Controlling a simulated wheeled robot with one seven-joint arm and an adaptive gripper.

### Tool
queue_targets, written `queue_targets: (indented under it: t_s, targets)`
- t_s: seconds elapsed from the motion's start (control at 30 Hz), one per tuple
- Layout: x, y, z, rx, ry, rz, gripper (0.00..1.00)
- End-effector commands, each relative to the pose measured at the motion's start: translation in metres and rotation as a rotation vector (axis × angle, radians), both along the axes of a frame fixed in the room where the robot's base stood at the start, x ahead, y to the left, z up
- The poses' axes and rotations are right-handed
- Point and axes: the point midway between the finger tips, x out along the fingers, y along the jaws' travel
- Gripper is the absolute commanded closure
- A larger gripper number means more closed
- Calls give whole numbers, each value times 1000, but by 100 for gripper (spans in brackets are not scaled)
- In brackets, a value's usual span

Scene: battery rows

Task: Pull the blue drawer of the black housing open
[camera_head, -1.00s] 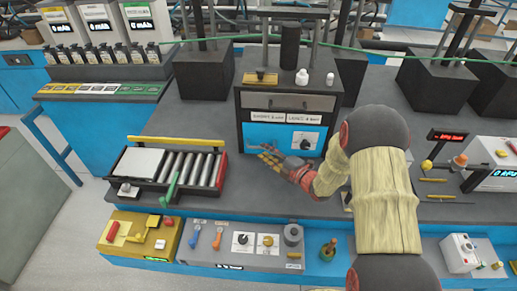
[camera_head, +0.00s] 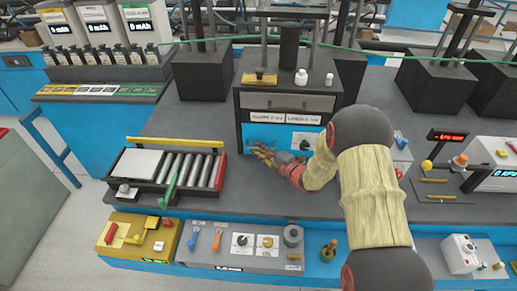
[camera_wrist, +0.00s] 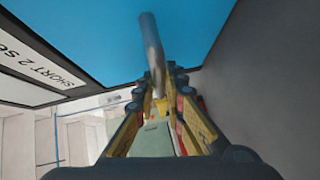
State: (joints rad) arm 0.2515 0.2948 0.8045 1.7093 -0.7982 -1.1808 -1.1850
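The black housing (camera_head: 238,124) stands on the grey bench, with a grey drawer front (camera_head: 290,102) above and a blue drawer (camera_head: 262,131) below a row of white labels. The blue drawer looks closed; my gripper and arm hide part of its front. My gripper (camera_head: 262,156) is in front of the drawer's lower left part. In the wrist view the blue drawer front (camera_wrist: 215,25) fills the top. A metal bar handle (camera_wrist: 152,50) reaches down between the fingertips of my gripper (camera_wrist: 160,82). The fingers look spread, with the handle between them; contact is unclear.
A roller tray (camera_head: 150,183) with a green lever stands left of the housing. Control boxes (camera_head: 245,245) line the front edge. Bare bench lies between the tray and my arm.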

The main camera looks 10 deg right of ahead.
Motion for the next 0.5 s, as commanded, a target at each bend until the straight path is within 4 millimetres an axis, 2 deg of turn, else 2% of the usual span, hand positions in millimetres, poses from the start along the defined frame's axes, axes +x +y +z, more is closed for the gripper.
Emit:
queue_targets:
  t_s: [0.17,0.5]
  targets:
    - [0,0,0,0,0,0,100]
    - [0,0,0,0,1,0,100]
